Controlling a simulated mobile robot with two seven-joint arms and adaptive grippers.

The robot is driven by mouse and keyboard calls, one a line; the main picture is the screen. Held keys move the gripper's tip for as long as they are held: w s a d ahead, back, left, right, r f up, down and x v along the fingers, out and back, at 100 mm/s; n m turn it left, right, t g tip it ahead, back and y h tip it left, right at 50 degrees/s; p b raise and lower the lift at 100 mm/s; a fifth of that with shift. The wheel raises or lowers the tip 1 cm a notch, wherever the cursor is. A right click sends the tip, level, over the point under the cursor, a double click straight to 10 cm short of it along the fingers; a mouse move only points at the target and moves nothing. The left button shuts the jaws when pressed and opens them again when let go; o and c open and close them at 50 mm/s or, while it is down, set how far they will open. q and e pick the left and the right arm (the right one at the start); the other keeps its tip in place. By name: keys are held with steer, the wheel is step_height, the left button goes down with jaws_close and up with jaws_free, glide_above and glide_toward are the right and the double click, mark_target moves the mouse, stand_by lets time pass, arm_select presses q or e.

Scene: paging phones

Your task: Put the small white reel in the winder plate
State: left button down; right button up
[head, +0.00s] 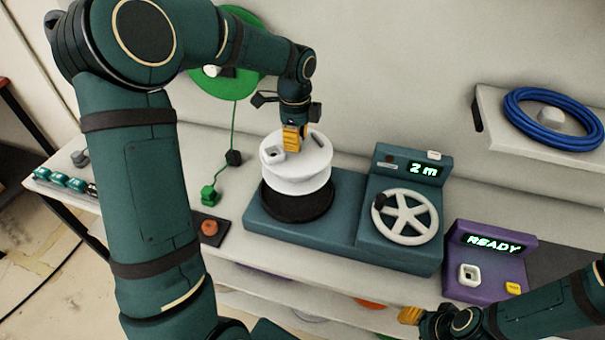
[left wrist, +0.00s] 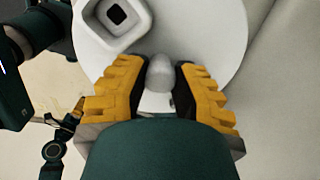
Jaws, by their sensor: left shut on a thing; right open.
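The small white reel (head: 285,172) is over the black round winder plate (head: 297,208) at the left end of the teal winder (head: 335,215). I cannot tell whether it rests on the plate or hangs just above it. My left gripper (head: 293,143) comes down from above and is shut on the reel's middle knob. In the left wrist view the pale knob (left wrist: 159,72) is between the yellow fingers, and the reel's top face (left wrist: 205,35) has a square-holed block (left wrist: 116,14). My right gripper (head: 420,318) is open and empty at the front right.
The winder has a grey handwheel (head: 405,217) and a display (head: 423,169) reading "2 m". A purple box (head: 485,258) reads "READY". A blue cable coil (head: 550,115) lies on the right shelf. A green reel (head: 222,88) is behind, its cable reaching a green plug (head: 209,194).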

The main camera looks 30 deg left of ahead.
arm_select(q)
steer(key=f, duration=0.3)
steer(key=shift+s+f, duration=0.2)
steer(key=shift+f, duration=0.15)
step_height(320, 180, down, 5)
steer(key=shift+w+f+b, duration=0.15)
steer(key=shift+b, duration=0.5)
steer(key=c, duration=0.8)
jaws_free()
step_height(320, 180, up, 12)
steer(key=shift+r+p, duration=0.15)
steer(key=shift+p, duration=0.8)
